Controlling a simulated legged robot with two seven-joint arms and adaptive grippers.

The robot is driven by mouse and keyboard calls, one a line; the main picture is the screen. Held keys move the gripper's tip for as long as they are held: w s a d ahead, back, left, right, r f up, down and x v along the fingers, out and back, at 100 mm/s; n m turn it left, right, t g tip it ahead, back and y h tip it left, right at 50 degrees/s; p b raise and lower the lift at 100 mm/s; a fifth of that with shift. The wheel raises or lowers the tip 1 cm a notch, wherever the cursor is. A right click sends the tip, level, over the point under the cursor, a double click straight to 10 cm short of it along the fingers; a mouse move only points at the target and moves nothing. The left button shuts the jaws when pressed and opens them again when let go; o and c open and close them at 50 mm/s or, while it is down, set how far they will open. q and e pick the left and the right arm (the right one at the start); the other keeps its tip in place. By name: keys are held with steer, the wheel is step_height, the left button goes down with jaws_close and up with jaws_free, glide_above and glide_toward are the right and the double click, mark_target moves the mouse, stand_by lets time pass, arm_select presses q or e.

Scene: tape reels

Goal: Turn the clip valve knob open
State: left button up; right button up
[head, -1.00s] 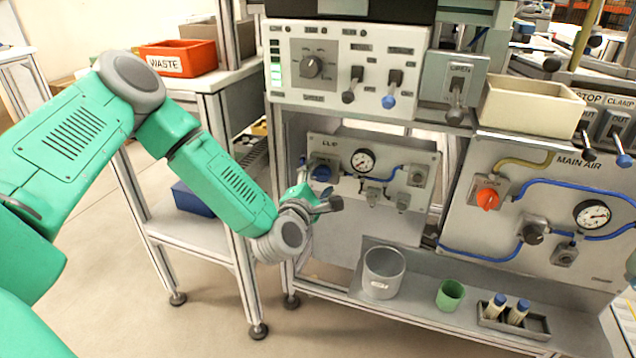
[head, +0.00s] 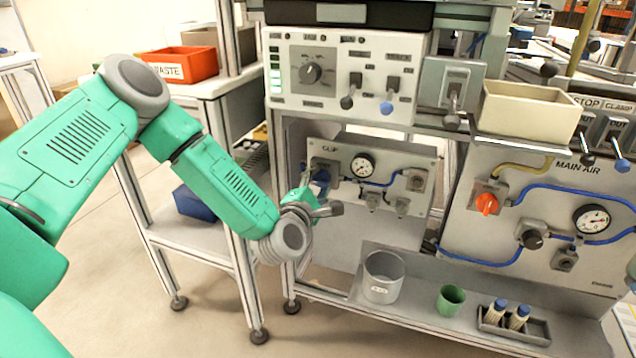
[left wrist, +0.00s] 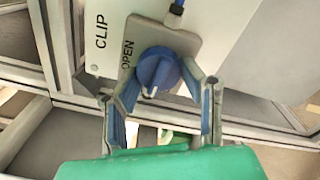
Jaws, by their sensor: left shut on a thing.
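The clip valve knob (left wrist: 157,70) is round and blue, on a grey plate of the white panel marked CLIP. Its white mark points to the bottom of the left wrist view, and the word OPEN is printed to its left. My left gripper (left wrist: 163,88) has one blue-padded finger on each side of the knob and is shut on it. In the head view the blue knob (head: 320,176) shows only partly behind my left gripper (head: 314,192). My right gripper is not in view.
A pressure gauge (head: 362,166) and blue tube sit right of the knob on the clip panel (head: 400,160). Below, a shelf holds a grey pot (head: 384,278), a green cup (head: 451,299) and a small vial tray (head: 513,326). A switch box (head: 345,70) stands above.

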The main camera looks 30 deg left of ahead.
arm_select(q)
steer(key=shift+d+r+m+p, duration=0.1)
steer(key=shift+d+m+p, duration=0.15)
steer(key=shift+m, duration=0.35)
steer(key=shift+d+m+p, duration=0.1)
steer(key=shift+m+p, duration=0.25)
steer(key=shift+m, duration=0.25)
steer(key=m+p, duration=0.1)
steer(key=m, duration=0.1)
steer(key=shift+d+m+h, duration=0.15)
steer(key=shift+m+h, duration=0.15)
steer(key=shift+m, duration=0.1)
steer(key=m+p, duration=0.2)
steer(key=m, duration=0.1)
steer(key=shift+m, duration=0.3)
steer(key=m+p, duration=0.2)
steer(key=m, duration=0.2)
steer(key=shift+m+p, duration=0.3)
steer(key=shift+p, duration=0.05)
steer(key=m, duration=0.1)
steer(key=m+p, duration=0.1)
steer(key=m, duration=0.1)
steer(key=shift+s+f, duration=0.1)
steer(key=shift+f, duration=0.15)
steer(key=shift+m+p, duration=0.35)
steer(key=shift+m, duration=0.15)
steer(key=shift+a+f, duration=0.1)
steer(key=shift+a, duration=0.1)
steer(key=o, duration=1.1)
steer(key=shift+o, duration=0.2)
